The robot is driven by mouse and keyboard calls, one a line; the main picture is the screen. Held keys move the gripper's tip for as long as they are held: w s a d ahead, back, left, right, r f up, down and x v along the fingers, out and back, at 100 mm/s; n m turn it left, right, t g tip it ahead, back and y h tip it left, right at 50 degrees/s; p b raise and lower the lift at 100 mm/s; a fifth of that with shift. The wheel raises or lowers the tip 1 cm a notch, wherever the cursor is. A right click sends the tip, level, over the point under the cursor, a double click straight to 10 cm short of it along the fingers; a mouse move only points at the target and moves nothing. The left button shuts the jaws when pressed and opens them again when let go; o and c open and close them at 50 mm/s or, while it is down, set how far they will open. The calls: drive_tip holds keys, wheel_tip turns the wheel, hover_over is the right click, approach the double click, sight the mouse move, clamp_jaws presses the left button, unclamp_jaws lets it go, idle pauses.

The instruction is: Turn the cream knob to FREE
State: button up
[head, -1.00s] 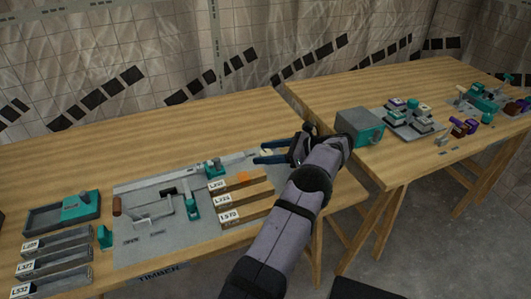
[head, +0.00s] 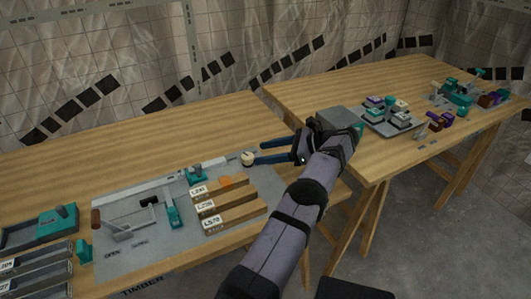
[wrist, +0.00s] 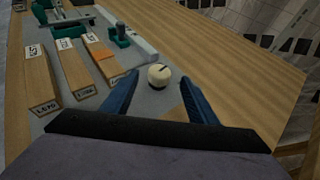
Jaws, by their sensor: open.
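The cream knob (head: 247,159) is round and sits at the right end of the grey panel (head: 150,245) on the near table. In the wrist view the knob (wrist: 159,75) has a dark pointer line on its top and stands between and beyond my fingertips. My gripper (head: 259,152) is open, its blue fingers pointing left toward the knob. In the wrist view my gripper (wrist: 160,88) has nothing between its fingers that it touches. I cannot read any FREE label in either view.
Labelled wooden bars (head: 225,207) lie left of the knob, with a teal clamp (head: 196,174) and a long metal rail behind them. A grey box (head: 340,120) stands on the right table. Bare wood (head: 150,160) lies behind the panel.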

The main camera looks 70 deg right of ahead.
wheel_tip(320, 180, up, 12)
drive_tip(key=w+p, duration=0.2)
drive_tip(key=p, duration=0.7)
wheel_tip(320, 180, up, 5)
drive_tip(key=m+t+h+p, duration=0.2)
drive_tip(key=m+t+p, duration=0.25)
drive_tip(key=p, duration=0.35)
hover_over(249, 158)
drive_tip(key=a, duration=0.3)
drive_tip(key=s+f+m+g+h, duration=0.1)
drive_tip(key=f+m+g+h, duration=0.1)
drive_tip(key=f, duration=0.3)
drive_tip(key=s+f+m+g+h, duration=0.1)
drive_tip(key=f+m+g+h, duration=0.1)
drive_tip(key=f, duration=0.4)
drive_tip(key=s+f+m+g+h, duration=0.1)
drive_tip(key=f+m+g+h, duration=0.1)
drive_tip(key=f+g+h, duration=0.1)
drive_tip(key=shift+s+a+f+m+h, duration=0.15)
drive_tip(key=shift+s+f+h, duration=0.1)
drive_tip(key=shift+f, duration=0.4)
drive_tip(key=shift+s+a+f+m+h, duration=0.1)
drive_tip(key=shift+f+h, duration=0.15)
drive_tip(key=shift+f, duration=0.35)
drive_tip(key=shift+s+d+f+n+g, duration=0.1)
drive_tip(key=shift+s+f+n+g, duration=0.05)
drive_tip(key=shift+f+n+g, duration=0.25)
drive_tip(key=shift+s+f+n, duration=0.1)
drive_tip(key=shift+n, duration=0.4)
